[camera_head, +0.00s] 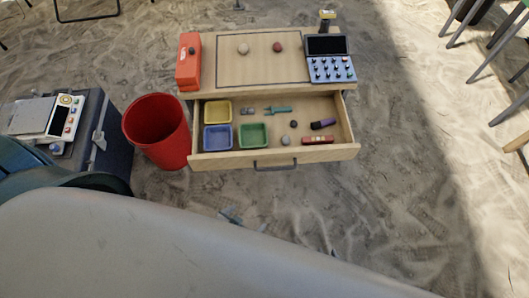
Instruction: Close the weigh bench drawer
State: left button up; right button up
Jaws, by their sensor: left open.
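The weigh bench (262,91) has a pale wooden top. Its drawer (225,162) is pulled out toward me, with a dark handle (275,165) on its front. Inside the drawer are a yellow tray (217,112), a blue tray (217,137), a green tray (253,135) and several small items. Small blue-grey tips, seemingly of my left gripper (243,220), show beyond my pale body, below and apart from the drawer front. They look spread, with nothing visible between them. The rest of that gripper is hidden. My right gripper is not in view.
A red bin (157,129) stands close to the drawer's left side. On the bench are an orange case (188,62), two stones and a grey button panel (330,68). A dark case (99,140) stands at left. Sand in front of the drawer is mostly clear.

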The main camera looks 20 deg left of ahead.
aim_at(309, 107)
jog(key=j+u, duration=0.15)
jog(key=u, duration=0.15)
jog(key=k+l, duration=0.1)
jog(key=l, duration=0.85)
jog(key=k+l, duration=0.15)
jog(key=l, duration=0.85)
jog(key=k+u, duration=0.05)
